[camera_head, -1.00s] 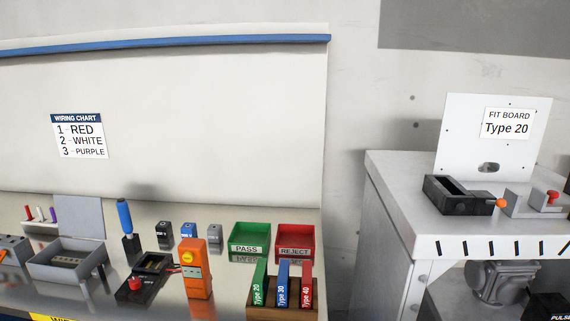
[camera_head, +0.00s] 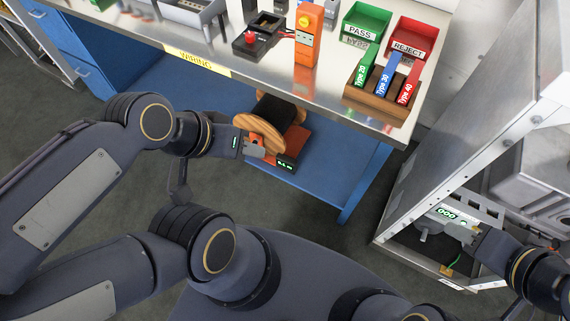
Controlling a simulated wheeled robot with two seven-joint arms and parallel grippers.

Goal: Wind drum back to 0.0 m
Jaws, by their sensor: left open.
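The drum has wooden end flanges (camera_head: 259,137) and black cable wound between them (camera_head: 277,112). It sits on a reddish base (camera_head: 296,142) on the blue lower shelf beneath the bench. A small black box with a green display (camera_head: 287,163) is at the front of the base; its digits are too small to read. My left gripper (camera_head: 255,147) is at the near flange, beside an orange part there. It is open; I cannot tell whether it touches. My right gripper (camera_head: 472,238) is at the metal cabinet on the right, its fingers unclear.
The bench edge (camera_head: 225,75) overhangs the drum. On it stand an orange handheld device (camera_head: 306,38), a green PASS bin (camera_head: 362,24), a red REJECT bin (camera_head: 412,36) and a wooden rack (camera_head: 381,99). Open floor (camera_head: 215,187) lies in front.

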